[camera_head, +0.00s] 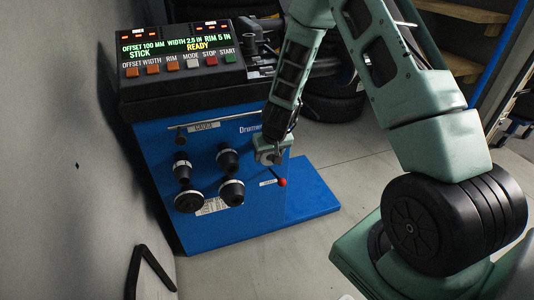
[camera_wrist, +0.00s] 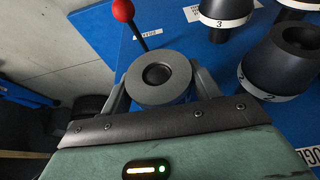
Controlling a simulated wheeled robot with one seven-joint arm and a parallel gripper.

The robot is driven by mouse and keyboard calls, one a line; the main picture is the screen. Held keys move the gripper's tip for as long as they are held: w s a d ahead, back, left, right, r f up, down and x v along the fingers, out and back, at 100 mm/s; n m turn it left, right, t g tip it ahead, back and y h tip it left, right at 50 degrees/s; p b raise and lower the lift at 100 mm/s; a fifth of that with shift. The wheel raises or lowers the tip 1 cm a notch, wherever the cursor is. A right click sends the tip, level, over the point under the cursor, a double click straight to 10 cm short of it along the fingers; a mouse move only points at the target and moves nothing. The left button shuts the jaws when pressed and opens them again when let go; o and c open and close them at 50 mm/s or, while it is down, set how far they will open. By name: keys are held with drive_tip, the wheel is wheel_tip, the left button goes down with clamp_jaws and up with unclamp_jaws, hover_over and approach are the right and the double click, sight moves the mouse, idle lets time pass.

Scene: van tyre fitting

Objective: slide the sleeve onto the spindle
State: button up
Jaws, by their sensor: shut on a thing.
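The sleeve is a short grey ring with a dark bore (camera_wrist: 158,77), held between my gripper's two fingers (camera_wrist: 158,88) in the wrist view. Its open end faces the wrist camera. In the head view the sleeve (camera_head: 268,155) is a small grey round piece at the tip of my gripper (camera_head: 270,150), in front of the right side of the blue machine's face. I cannot clearly make out the spindle in either view; a dark, cluttered shape behind the control panel is partly hidden by my arm.
The blue balancing machine (camera_head: 222,148) carries several black cones with pale bands on its front (camera_head: 228,160). A lever with a red knob (camera_head: 282,182) stands just below my gripper; the knob also shows in the wrist view (camera_wrist: 123,10). Tyres (camera_head: 335,105) are stacked behind.

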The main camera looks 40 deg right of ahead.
drive_tip(key=shift+s+a+b, duration=0.25)
drive_tip(key=shift+s+b, duration=0.2)
drive_tip(key=shift+s, duration=0.4)
drive_tip(key=shift+s+a+b, duration=0.2)
drive_tip(key=shift+s+b, duration=0.2)
drive_tip(key=shift+s, duration=0.45)
drive_tip(key=shift+s, duration=0.1)
drive_tip(key=s, duration=0.1)
drive_tip(key=s+a+b, duration=0.1)
drive_tip(key=s, duration=0.1)
drive_tip(key=shift+s, duration=0.2)
drive_tip(key=shift+a, duration=0.1)
